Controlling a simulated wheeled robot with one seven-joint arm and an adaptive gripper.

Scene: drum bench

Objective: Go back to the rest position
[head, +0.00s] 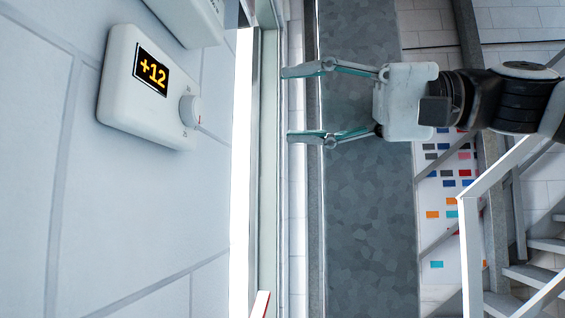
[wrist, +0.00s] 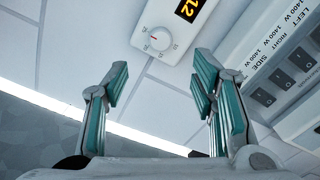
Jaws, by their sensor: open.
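My gripper (head: 300,104) is open and empty in the head view, its two fingers apart and pointing left. It hangs over the grey speckled strip, to the right of a white wall control box (head: 118,90) and apart from it. The box has a display reading +12 (head: 151,71) and a round white knob (head: 190,111). In the wrist view my gripper (wrist: 162,85) is also open, with nothing between its teal finger pads. The knob (wrist: 159,39) shows beyond the fingers, with part of the display (wrist: 190,8).
A switch panel (wrist: 285,75) labelled LEFT, RIGHT and SIDE is at the right of the wrist view. A white railing and stairs (head: 530,250) stand at lower right of the head view, near a board with coloured patches (head: 445,190). Space around the fingers looks clear.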

